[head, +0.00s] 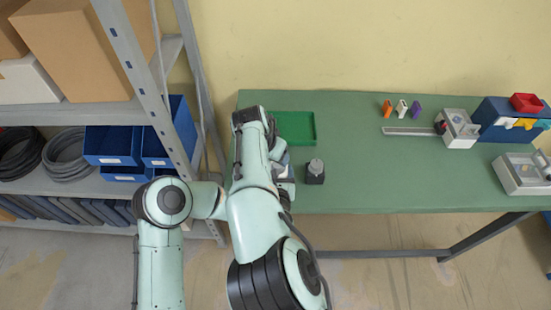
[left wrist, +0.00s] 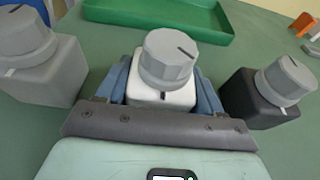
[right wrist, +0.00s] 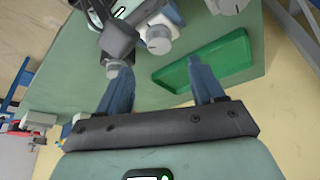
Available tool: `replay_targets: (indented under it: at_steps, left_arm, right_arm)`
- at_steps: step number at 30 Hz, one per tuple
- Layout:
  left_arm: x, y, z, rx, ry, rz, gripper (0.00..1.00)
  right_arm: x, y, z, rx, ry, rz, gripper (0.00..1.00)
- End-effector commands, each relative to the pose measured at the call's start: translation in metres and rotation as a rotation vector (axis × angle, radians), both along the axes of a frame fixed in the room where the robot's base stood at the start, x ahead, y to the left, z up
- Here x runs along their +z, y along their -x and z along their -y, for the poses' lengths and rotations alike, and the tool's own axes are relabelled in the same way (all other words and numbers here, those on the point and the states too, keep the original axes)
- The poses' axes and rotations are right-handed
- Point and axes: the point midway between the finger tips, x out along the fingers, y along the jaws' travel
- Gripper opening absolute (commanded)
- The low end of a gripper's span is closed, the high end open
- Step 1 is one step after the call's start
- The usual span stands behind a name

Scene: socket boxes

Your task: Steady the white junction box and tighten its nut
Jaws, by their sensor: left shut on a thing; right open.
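The white junction box (left wrist: 162,95) with a grey faceted nut (left wrist: 168,58) on top stands between the blue fingers of my left gripper (left wrist: 165,85), which is shut on the box. In the head view my left arm hides most of it. In the right wrist view its nut (right wrist: 158,40) shows beyond my right gripper (right wrist: 160,72). My right gripper is open and empty, its fingers apart and short of the nut. I do not make out my right gripper in the head view.
A grey box (left wrist: 40,75) and a black box (left wrist: 258,98), each with a grey nut, flank the white one closely. A green tray (head: 296,128) lies behind. Small coloured pieces (head: 401,107) and fixtures (head: 459,128) stand right. The table middle (head: 390,180) is clear.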

Motion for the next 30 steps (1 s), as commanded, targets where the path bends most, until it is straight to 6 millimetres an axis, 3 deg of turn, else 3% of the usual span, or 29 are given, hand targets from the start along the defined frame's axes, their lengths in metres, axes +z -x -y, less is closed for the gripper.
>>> replay_targets:
  at_steps: [3, 7, 18, 20, 22, 26, 30]
  left_arm:
    - [0.0, 0.0, 0.0, 0.0, 0.0, 0.001, 0.29]
    - [0.0, 0.0, 0.0, 0.0, 0.0, 0.001, 0.29]
    - [0.0, 0.0, 0.0, 0.0, 0.0, 0.001, 0.29]
    - [0.0, 0.0, 0.0, 0.0, 0.0, 0.001, 0.29]
    - [0.0, 0.0, 0.0, 0.0, 0.0, 0.001, 0.29]
    - [0.001, 0.0, 0.0, 0.0, 0.0, 0.001, 0.29]
    - [0.001, 0.0, 0.0, 0.0, 0.0, 0.002, 0.29]
  right_arm:
    - [0.02, 0.007, -0.004, 0.001, -0.002, 0.001, 0.67]
    - [0.034, 0.012, -0.007, 0.001, -0.002, 0.001, 0.67]
    - [0.039, 0.014, -0.008, -0.001, 0.0, 0.0, 0.67]
    - [0.039, 0.014, -0.008, 0.001, 0.001, -0.002, 0.52]
    - [0.037, 0.013, -0.009, 0.022, 0.007, -0.013, 0.52]
    - [0.031, 0.008, -0.014, 0.15, 0.046, -0.076, 0.52]
    - [0.022, 0.0, -0.022, 0.431, 0.107, -0.199, 0.52]
